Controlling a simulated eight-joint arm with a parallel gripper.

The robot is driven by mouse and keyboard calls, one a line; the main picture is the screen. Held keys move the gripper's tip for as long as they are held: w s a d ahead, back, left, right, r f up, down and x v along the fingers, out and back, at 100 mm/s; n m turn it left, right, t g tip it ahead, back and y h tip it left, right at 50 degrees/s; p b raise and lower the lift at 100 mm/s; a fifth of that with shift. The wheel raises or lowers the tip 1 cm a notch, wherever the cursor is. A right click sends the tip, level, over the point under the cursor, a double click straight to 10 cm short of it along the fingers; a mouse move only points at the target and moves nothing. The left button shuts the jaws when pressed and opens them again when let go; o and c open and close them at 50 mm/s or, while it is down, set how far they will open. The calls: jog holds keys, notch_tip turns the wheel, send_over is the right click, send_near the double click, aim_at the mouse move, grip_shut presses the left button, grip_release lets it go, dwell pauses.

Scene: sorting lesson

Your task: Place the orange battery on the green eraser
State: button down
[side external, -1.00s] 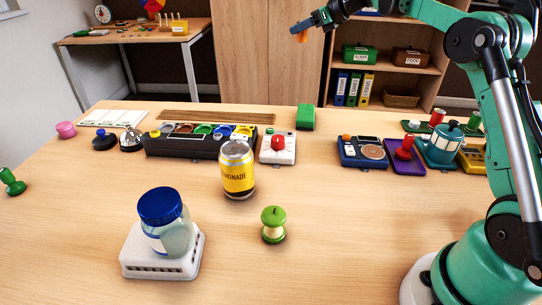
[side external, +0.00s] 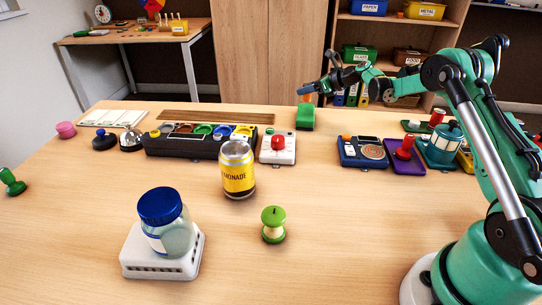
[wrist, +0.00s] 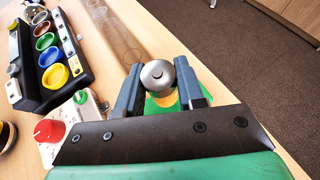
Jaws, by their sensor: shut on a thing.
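The green eraser (side external: 305,118) stands near the table's far edge in the side view. My gripper (side external: 307,91) is right above it, shut on the orange battery (side external: 308,99). The battery's lower end is at the eraser's top; I cannot tell whether they touch. In the wrist view, the battery's round silver end (wrist: 158,75) sits between the two fingers of my gripper (wrist: 159,84). Part of the green eraser (wrist: 152,107) shows below and behind it, mostly hidden by the battery and gripper.
A white box with a red button (side external: 278,147) and a black tray of coloured cups (side external: 200,141) stand close by, left of the eraser. A blue device (side external: 362,152) is to the right. A lemonade can (side external: 237,170) stands nearer the front. The table's far edge is just behind the eraser.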

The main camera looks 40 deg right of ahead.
aim_at(307, 100)
jog(key=shift+f, duration=1.7)
jog(key=shift+f, duration=0.1)
jog(key=c, duration=0.5)
grip_release()
jog(key=shift+c, duration=0.2)
